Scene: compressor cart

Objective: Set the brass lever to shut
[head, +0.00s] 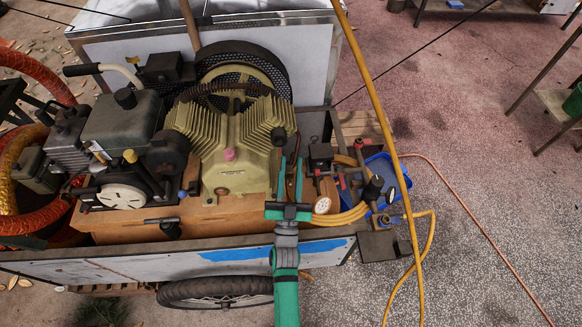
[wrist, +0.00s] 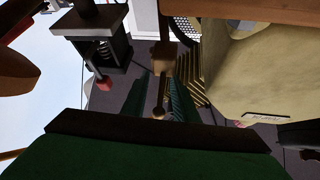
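My gripper (head: 291,165) reaches over the front side of the cart, beside the ribbed yellow compressor (head: 226,135). Its two teal fingers stand apart, and they also show in the wrist view (wrist: 159,100). A brown, brass-like piece (wrist: 162,54) with a thin stem lies in line with the gap between the fingers in the wrist view. It may be the brass lever, but I cannot tell for sure. No finger visibly presses on it. The lever's setting cannot be made out in either view.
A dark valve or switch block (head: 320,152) stands right of the gripper, with a round gauge (head: 322,205) below it. A blue tray (head: 387,178) is further right. A yellow hose (head: 375,95) crosses the right side. The cart's front wall (head: 170,263) lies under my arm.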

